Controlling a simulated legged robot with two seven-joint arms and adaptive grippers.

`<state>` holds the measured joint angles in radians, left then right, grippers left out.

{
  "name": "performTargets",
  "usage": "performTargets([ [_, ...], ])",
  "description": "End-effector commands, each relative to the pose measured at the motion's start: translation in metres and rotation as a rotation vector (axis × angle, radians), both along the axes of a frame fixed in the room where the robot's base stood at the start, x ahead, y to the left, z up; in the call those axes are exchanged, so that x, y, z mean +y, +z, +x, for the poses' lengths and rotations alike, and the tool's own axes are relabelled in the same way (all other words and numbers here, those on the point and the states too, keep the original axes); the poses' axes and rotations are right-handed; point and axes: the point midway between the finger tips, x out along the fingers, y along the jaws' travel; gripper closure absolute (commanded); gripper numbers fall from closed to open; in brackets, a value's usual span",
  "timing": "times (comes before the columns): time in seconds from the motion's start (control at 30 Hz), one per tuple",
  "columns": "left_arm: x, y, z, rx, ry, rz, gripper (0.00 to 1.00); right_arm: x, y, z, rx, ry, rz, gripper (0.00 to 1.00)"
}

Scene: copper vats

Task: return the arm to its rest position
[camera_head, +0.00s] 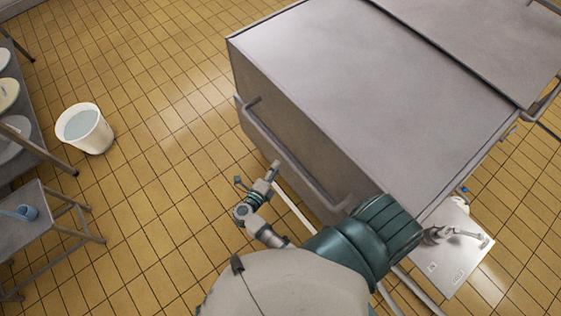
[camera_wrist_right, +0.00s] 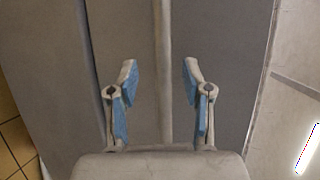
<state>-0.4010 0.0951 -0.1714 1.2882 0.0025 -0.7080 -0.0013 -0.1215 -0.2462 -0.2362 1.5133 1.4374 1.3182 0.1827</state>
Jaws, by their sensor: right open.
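My right gripper (camera_head: 265,180) shows small in the head view, beside the near side wall of a big grey metal tank (camera_head: 370,80). In the right wrist view its two fingers with blue pads (camera_wrist_right: 160,85) stand apart, open, with nothing held between them. Behind them is a grey wall with a long bar (camera_wrist_right: 162,60) running up the picture. How far the fingertips are from the bar is hard to tell. I cannot make out my left gripper.
A white bucket (camera_head: 86,130) of bluish liquid stands on the yellow tiled floor (camera_head: 165,130). A small metal table (camera_head: 35,215) with a blue cup is at the lower left, below a shelf with round items. A pale labelled panel (camera_head: 455,260) is at the right.

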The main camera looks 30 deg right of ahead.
Motion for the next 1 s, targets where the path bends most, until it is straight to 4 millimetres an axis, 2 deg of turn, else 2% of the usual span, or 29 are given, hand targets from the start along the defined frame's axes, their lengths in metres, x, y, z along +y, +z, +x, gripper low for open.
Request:
performTargets([
  [0.13, 0.001, 0.000, 0.000, -0.001, 0.000, -0.001, 1.00, 0.009, 0.002, -0.004, 0.000, -0.001, -0.001, 0.51],
  [0.73, 0.000, 0.000, 0.001, -0.002, -0.002, 0.002, 1.00, 0.007, 0.002, 0.000, 0.003, 0.032, -0.021, 0.51],
  [0.87, -0.001, 0.000, 0.001, -0.002, -0.002, 0.001, 1.00, 0.015, 0.001, 0.020, 0.030, 0.239, -0.153, 0.51],
  [0.97, -0.001, 0.000, 0.001, -0.002, -0.002, 0.001, 1.00, 0.041, -0.012, 0.040, 0.117, 0.545, -0.335, 0.51],
  [1.0, -0.001, 0.000, 0.001, -0.002, -0.002, 0.001, 1.00, 0.057, -0.026, 0.043, 0.175, 0.688, -0.412, 0.51],
])
